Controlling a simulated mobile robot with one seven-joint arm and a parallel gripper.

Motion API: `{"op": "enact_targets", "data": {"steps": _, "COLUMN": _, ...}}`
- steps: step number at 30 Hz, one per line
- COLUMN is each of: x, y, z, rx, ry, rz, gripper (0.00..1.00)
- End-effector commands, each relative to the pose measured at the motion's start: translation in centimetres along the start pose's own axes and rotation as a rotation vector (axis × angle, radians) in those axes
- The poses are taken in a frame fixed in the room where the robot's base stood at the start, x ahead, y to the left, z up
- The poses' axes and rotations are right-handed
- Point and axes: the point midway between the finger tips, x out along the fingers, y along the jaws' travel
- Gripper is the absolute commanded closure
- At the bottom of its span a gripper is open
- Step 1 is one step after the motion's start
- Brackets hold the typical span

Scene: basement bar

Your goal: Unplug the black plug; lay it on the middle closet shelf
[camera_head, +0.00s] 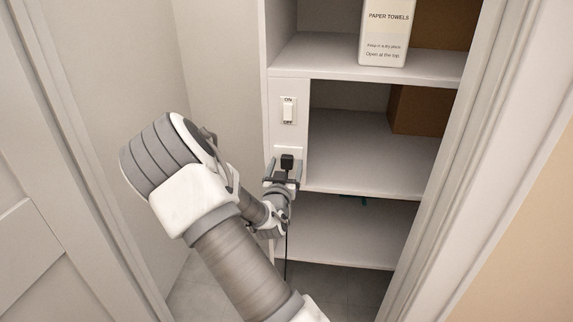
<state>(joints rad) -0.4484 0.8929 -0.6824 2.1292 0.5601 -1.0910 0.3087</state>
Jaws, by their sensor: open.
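The black plug (287,162) sits at the outlet (281,151) on the white side panel of the closet, below an on/off switch. My gripper (284,175) is open just below and in front of the plug, with its fingers near the plug's sides. I cannot tell whether they touch it. A dark cord (286,262) hangs down below my gripper. The middle closet shelf (365,170) is to the right of the plug, with bare space at its front. My arm hides part of the panel and the lower left area.
The on/off switch (288,111) is above the outlet. A paper towels box (384,35) stands on the upper shelf (330,57). A brown box (418,110) is at the back right of the middle shelf. The lower shelf (350,235) and door frame (462,150) bound the space.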

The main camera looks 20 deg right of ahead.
Motion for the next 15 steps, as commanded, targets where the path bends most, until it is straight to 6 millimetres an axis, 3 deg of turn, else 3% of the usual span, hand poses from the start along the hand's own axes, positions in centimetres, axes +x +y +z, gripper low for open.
{"op": "enact_targets", "data": {"steps": 5, "x": -0.01, "y": 0.0, "z": 0.0, "rx": 0.0, "ry": -0.001, "rz": 0.0, "gripper": 0.18}}
{"op": "enact_targets", "data": {"steps": 15, "x": -0.01, "y": 0.0, "z": 0.01, "rx": 0.0, "ry": 0.0, "rz": 0.0, "gripper": 0.79}}
